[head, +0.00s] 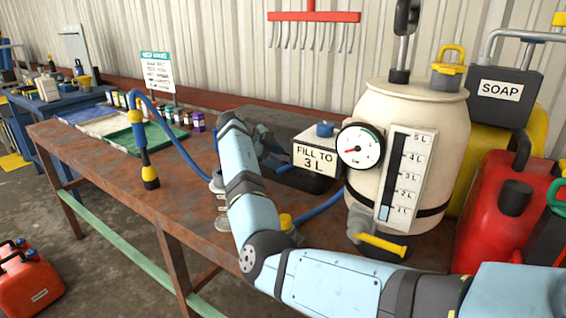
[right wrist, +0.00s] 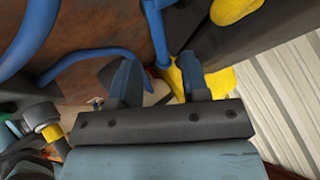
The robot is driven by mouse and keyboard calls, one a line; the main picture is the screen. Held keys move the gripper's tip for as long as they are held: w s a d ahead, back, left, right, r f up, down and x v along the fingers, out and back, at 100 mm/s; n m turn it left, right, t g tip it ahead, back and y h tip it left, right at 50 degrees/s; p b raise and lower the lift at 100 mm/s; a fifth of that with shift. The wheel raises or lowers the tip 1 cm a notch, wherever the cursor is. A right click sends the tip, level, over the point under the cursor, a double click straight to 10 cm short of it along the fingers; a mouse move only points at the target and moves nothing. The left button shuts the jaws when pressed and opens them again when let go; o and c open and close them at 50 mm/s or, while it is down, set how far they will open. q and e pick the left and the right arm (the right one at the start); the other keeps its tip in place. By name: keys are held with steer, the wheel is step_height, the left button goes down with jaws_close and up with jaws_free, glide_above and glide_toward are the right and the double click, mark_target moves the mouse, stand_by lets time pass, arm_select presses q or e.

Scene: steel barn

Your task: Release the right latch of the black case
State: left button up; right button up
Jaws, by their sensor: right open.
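I cannot make out a black case or its latches for certain in either view. A dark-based box with a white "FILL TO 3 L" label (head: 315,160) and a blue knob stands on the rusty workbench (head: 90,150). My right gripper (head: 275,158) is partly hidden behind my own forearm, just left of that box. In the right wrist view its two fingers (right wrist: 160,82) stand apart with nothing clearly held between them. A yellow part (right wrist: 175,80) lies beyond the fingers there. My left gripper is not in view.
A cream tank (head: 412,110) with a gauge and a yellow-handled tap stands right of the box. A black SOAP container (head: 500,110) and a red can (head: 500,205) stand further right. A blue hose (head: 180,145) arches over the bench near a green tray (head: 118,143).

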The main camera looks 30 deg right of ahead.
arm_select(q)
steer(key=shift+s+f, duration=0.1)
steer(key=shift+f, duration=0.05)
arm_select(e)
steer(key=v, duration=1)
